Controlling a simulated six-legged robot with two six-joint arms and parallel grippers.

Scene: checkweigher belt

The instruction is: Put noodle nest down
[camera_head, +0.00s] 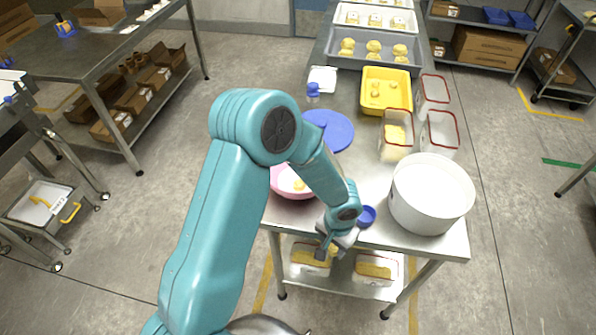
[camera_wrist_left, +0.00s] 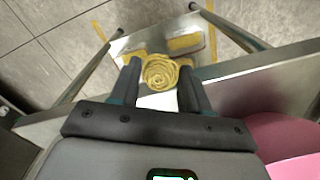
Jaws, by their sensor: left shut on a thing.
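My left gripper (camera_head: 327,247) is low at the front edge of the steel table (camera_head: 440,240). In the left wrist view, the gripper (camera_wrist_left: 160,75) is shut on a round, coiled yellow noodle nest (camera_wrist_left: 160,71) between its two dark fingers. The nest appears out past the table edge, above the lower shelf. In the head view I cannot make out the held nest behind the gripper. A pink bowl (camera_head: 287,189) with something pale yellow inside stands on the table, partly hidden by my left arm. My right gripper is not in view.
A small blue cup (camera_head: 367,216) and a large white pot (camera_head: 432,194) stand beside the gripper. Behind are a blue disc (camera_head: 338,131), clear red-rimmed containers (camera_head: 439,134), a yellow tray (camera_head: 402,106) and a grey tray (camera_head: 418,64). Filled containers (camera_head: 376,268) sit on the lower shelf.

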